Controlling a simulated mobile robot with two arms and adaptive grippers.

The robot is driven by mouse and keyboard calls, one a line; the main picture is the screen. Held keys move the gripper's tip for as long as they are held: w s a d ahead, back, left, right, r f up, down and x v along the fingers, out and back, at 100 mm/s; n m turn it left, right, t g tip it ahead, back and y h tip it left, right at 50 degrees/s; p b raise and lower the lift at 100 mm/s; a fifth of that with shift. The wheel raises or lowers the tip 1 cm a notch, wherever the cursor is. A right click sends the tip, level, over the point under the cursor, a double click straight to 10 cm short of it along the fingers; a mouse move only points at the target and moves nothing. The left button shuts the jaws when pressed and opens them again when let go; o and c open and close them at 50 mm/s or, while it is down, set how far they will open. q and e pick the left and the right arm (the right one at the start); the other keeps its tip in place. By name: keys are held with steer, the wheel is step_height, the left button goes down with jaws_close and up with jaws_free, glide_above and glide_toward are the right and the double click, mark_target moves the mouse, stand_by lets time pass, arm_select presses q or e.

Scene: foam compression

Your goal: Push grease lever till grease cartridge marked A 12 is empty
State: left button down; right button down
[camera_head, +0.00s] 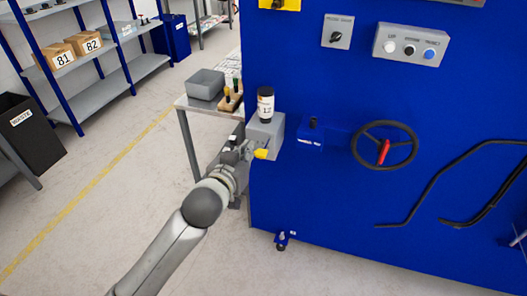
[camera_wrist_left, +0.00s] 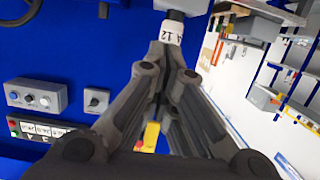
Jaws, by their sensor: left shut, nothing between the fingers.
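The grease cartridge (camera_head: 265,105), dark with a white label reading 12, stands upright on a grey block (camera_head: 272,130) at the left edge of the blue machine. The lever's yellow end (camera_head: 261,154) sticks out low in front of that block. My left gripper (camera_head: 246,149) is just left of the yellow end; I cannot tell whether they touch. In the left wrist view, the left gripper (camera_wrist_left: 168,55) is shut and empty, with the label A 12 on the cartridge (camera_wrist_left: 172,32) just beyond its tips. The grease level is not visible. My right gripper is not in view.
The blue machine (camera_head: 330,215) fills the right side, with a handwheel (camera_head: 385,145) and a button panel (camera_head: 411,45). A table holding a grey bin (camera_head: 206,84) stands behind my gripper. Open floor (camera_head: 110,190) lies to the left.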

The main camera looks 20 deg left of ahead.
mark_target(259, 149)
arm_select(q)
steer(key=shift+w+a, duration=0.1)
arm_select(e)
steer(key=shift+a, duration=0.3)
arm_select(q)
steer(key=shift+w, duration=0.1)
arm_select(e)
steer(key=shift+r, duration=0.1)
